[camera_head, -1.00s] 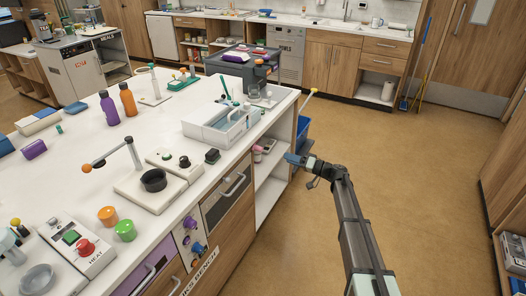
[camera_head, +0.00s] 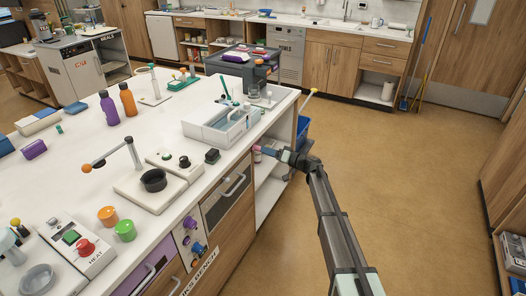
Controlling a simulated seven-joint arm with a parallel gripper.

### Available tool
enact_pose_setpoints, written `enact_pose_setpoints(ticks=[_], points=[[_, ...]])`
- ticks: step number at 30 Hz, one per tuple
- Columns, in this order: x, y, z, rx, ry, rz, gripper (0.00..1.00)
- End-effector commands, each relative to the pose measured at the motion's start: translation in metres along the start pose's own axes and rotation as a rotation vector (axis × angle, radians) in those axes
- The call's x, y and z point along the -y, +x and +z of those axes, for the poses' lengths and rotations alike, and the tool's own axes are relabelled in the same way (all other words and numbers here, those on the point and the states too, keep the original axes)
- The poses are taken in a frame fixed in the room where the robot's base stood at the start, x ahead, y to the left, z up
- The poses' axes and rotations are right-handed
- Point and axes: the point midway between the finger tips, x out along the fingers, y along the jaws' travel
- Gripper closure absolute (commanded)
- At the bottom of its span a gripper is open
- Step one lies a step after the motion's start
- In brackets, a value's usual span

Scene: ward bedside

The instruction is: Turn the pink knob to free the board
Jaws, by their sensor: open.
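A small pink part (camera_head: 257,157), which may be the pink knob, shows in the open shelf bay at the right end of the white-topped bench. It is tiny and partly hidden behind my gripper, so its shape and turn are unclear. My gripper (camera_head: 267,152) is open and reaches leftward to the front of this bay, close to the pink part. I cannot tell whether they touch. I cannot make out the board for certain; it may be inside the bay, behind my gripper.
The bench top (camera_head: 80,170) overhangs the bay, with a white tray unit (camera_head: 222,128) above it. A blue bin (camera_head: 302,130) stands behind. The floor at right is clear.

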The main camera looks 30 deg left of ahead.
Motion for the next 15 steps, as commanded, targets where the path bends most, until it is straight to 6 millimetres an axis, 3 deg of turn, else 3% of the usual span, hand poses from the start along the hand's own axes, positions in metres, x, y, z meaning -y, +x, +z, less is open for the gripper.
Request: enact_pose_setpoints(ticks=[6, 15], points=[[-0.001, 0.024, 0.000, 0.000, 0.000, 0.000, 0.48], [0.000, 0.031, 0.000, 0.000, 0.000, 0.000, 0.48]])
